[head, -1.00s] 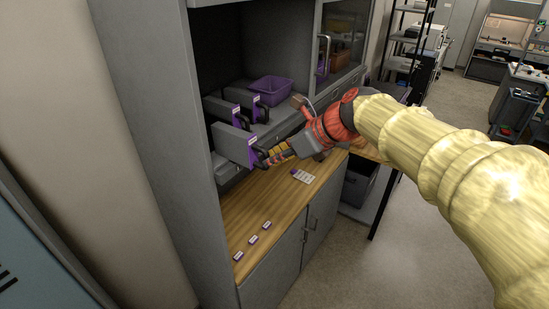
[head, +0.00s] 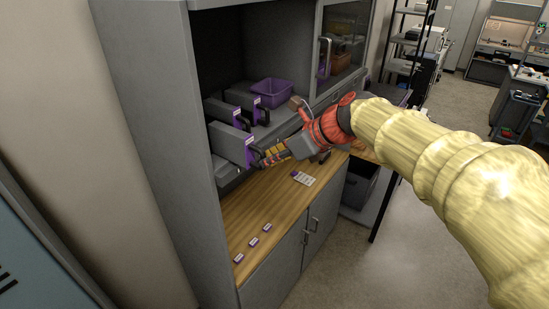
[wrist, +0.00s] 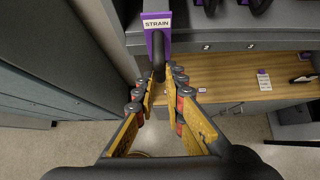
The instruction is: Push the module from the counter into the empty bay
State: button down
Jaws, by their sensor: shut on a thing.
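The module (head: 228,143) is a long grey box with a purple front plate and a black handle. It lies at the left of the cabinet's lower shelf level, above the wooden counter (head: 262,205), with its back part inside the cabinet. In the wrist view the module's purple plate (wrist: 157,34) reads STRAIN, and its black handle (wrist: 158,58) hangs between my fingertips. My gripper (head: 264,157) is shut on the handle; it also shows in the wrist view (wrist: 160,78). The bay around the module's back end is mostly hidden by the module and cabinet side.
Two more purple-fronted modules (head: 238,118) sit just behind, with black handles. A purple bin (head: 271,91) stands on the shelf above. A card (head: 303,178) and several small labels (head: 254,242) lie on the counter. The grey cabinet side (head: 165,150) rises close at the left.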

aim_at(232, 140)
jog(key=shift+w+a+r+p, duration=0.1)
jog(key=shift+w+a+p, duration=0.5)
jog(key=shift+w+a, duration=0.3)
jog(key=shift+a, duration=0.15)
jog(key=shift+w+a+p, duration=0.5)
jog(key=shift+a+p, duration=0.05)
jog(key=shift+a, duration=0.15)
jog(key=shift+w+a+p, duration=0.5)
jog(key=shift+a+p, duration=0.05)
jog(key=shift+a, duration=0.15)
jog(key=shift+w+a+p, duration=1.15)
jog(key=shift+a, duration=0.3)
jog(key=shift+w+a+p, duration=0.35)
jog(key=shift+w+a, duration=0.7)
jog(key=shift+a, duration=0.3)
